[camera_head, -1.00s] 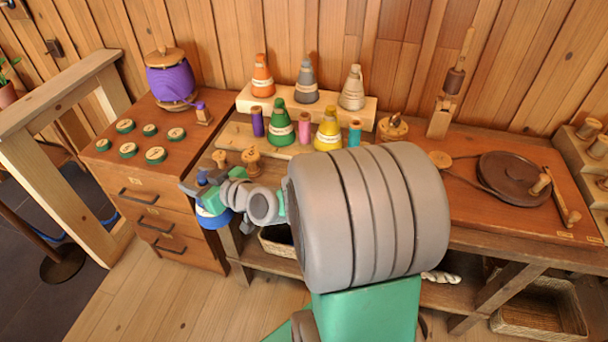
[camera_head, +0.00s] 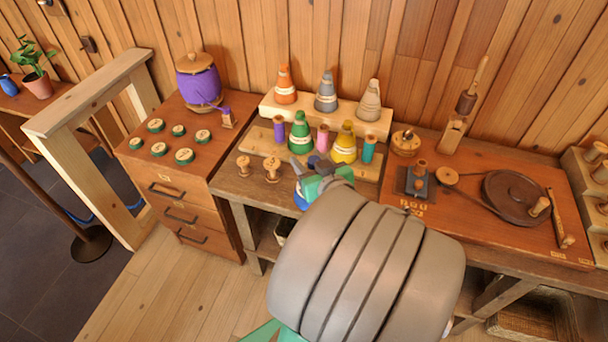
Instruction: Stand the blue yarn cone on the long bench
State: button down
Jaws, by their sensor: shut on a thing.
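The blue yarn cone (camera_head: 301,202) shows only in part, its blue base peeking out below and left of my gripper. My gripper (camera_head: 308,180) is shut on it, and my arm hides much of both. The cone is in front of the green cone, over or near the front edge of the long bench (camera_head: 232,186). I cannot tell whether its base touches the bench top.
Behind stand a green cone (camera_head: 300,133), a yellow cone (camera_head: 345,145) and small spools. Two wooden spools (camera_head: 271,169) are left of my gripper. A dark block (camera_head: 415,182) and a turntable (camera_head: 513,196) are to the right. A drawer cabinet (camera_head: 180,190) adjoins the bench.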

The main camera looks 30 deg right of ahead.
jog(key=w+d+f+b, duration=0.5)
jog(key=d+f+b, duration=0.5)
jog(key=d+f, duration=0.2)
jog(key=shift+w+d+f, duration=0.2)
jog(key=shift+d+f, duration=0.05)
jog(key=shift+f, duration=0.2)
jog(key=shift+f+b, duration=0.2)
jog(key=shift+b, duration=0.2)
jog(key=c, duration=0.7)
grip_release()
